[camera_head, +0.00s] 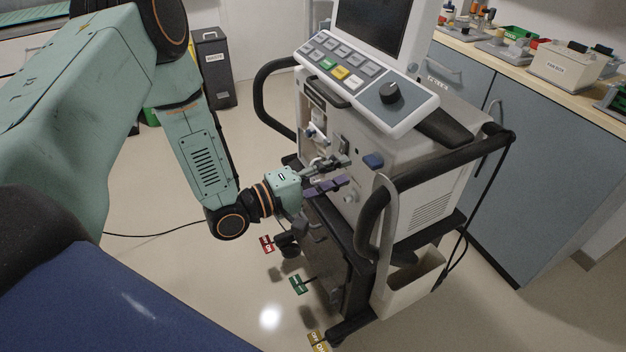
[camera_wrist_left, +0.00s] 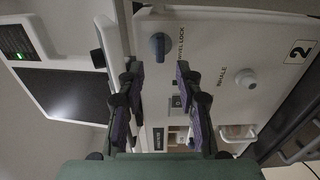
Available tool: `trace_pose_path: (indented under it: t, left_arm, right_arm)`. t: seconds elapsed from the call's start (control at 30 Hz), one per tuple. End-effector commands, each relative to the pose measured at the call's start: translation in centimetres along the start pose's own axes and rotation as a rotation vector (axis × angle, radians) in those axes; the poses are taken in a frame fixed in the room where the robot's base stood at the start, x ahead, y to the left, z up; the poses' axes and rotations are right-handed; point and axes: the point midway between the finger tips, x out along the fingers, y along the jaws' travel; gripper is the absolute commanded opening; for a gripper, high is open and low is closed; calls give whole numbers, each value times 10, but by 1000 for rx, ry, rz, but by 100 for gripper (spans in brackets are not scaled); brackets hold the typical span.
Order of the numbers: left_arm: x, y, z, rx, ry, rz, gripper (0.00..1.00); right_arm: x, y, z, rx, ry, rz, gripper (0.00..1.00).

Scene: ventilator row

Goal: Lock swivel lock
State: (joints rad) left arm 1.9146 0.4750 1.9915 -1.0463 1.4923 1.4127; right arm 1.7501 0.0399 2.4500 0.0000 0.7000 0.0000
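The swivel lock is a small blue knob (camera_wrist_left: 158,45) on the pale ventilator panel, beside lettering of which "VEL LOCK" is readable. In the head view a blue knob (camera_head: 373,160) shows on the front of the ventilator (camera_head: 425,185). My left gripper (camera_head: 343,171) is in front of that panel, to the left of and slightly below the knob. In the left wrist view the left gripper (camera_wrist_left: 160,75) has its two fingers wide apart, with nothing between them. The knob lies just beyond the fingertips, apart from them. My right gripper is not in view.
A white round port (camera_wrist_left: 246,78) marked "INHALE" is right of the knob in the wrist view. The ventilator's screen console (camera_head: 375,80) overhangs the panel. Black handles (camera_head: 270,100) flank the machine.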

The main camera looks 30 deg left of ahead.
Motion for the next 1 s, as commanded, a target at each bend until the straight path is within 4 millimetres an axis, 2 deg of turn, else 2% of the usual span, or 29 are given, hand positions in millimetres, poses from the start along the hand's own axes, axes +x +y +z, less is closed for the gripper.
trace_pose_path:
  t: [0.2,0.4,0.6,1.0]
  left_arm:
    - [-29,1,-1,-2,6,3,35]
    - [-46,0,-1,-1,4,0,35]
    - [-54,1,0,1,1,2,35]
    - [-54,0,0,1,0,1,35]
  right_arm:
    - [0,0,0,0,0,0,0]
    - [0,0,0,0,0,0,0]
    - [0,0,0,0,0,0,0]
    - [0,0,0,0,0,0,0]
